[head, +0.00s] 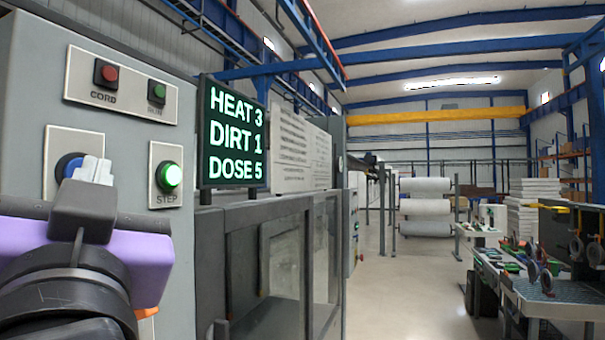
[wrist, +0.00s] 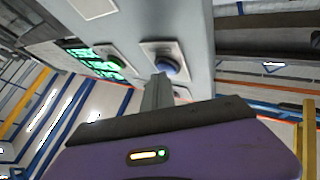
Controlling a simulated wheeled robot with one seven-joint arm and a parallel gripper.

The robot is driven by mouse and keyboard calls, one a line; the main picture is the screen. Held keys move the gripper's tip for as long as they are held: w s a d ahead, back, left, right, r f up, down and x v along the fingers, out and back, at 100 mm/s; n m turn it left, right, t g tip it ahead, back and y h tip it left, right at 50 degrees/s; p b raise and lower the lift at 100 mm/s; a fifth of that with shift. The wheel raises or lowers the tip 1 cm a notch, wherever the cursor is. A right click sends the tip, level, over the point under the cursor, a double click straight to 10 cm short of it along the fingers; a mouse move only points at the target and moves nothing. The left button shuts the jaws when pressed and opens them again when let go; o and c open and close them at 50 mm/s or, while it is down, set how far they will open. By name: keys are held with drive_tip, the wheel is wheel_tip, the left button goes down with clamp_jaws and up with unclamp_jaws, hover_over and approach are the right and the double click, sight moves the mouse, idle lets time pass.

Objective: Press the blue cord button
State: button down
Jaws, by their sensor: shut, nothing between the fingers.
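A blue round button (head: 68,163) sits on a pale plate on the grey panel (head: 130,45). My gripper (head: 95,168) is in front of it and hides its right part and any label below. The blue button (wrist: 170,66) also shows in the wrist view, just beyond the tips of my shut, empty gripper (wrist: 160,80). I cannot tell whether the tips touch it. The word CORD stands under a red button (head: 105,73) higher on the panel.
A lit green STEP button (head: 172,176) is close to the right of my gripper. A dark green button (head: 157,92) is above it. A display (head: 234,134) reads HEAT 3, DIRT 1, DOSE 5. A grey glazed cabinet (head: 275,255) stands right of the panel. The aisle floor (head: 410,290) is clear.

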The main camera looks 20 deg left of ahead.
idle(0.4)
drive_tip(key=shift+s+d, duration=0.1)
drive_tip(key=shift+d, duration=0.65)
drive_tip(key=shift+s+d+p, duration=0.2)
drive_tip(key=shift+d+p, duration=0.35)
drive_tip(key=shift+d, duration=1.95)
